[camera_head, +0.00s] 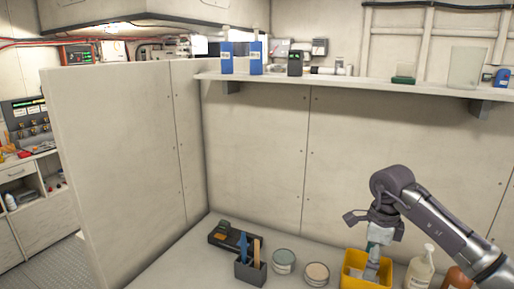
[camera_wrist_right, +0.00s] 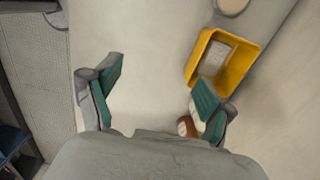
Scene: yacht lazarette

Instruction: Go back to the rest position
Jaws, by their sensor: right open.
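My right gripper (camera_head: 373,246) hangs at the end of my right arm in the head view, above or in front of the yellow bin (camera_head: 347,283); its fingertips are hard to make out there. In the right wrist view the gripper (camera_wrist_right: 158,78) is open, with teal pads wide apart and nothing between them. The yellow bin (camera_wrist_right: 248,46) lies beyond the right finger in that view, with a pale grey item (camera_wrist_right: 213,60) inside. My left gripper is in neither view.
Bottles (camera_head: 419,272) stand right of the bin. Round tins (camera_head: 284,262) and a dark holder with tools (camera_head: 250,272) stand left of it. A wall shelf (camera_head: 350,82) with containers runs above. A tall panel (camera_head: 120,160) bounds the left. Some counter between panel and holder is bare.

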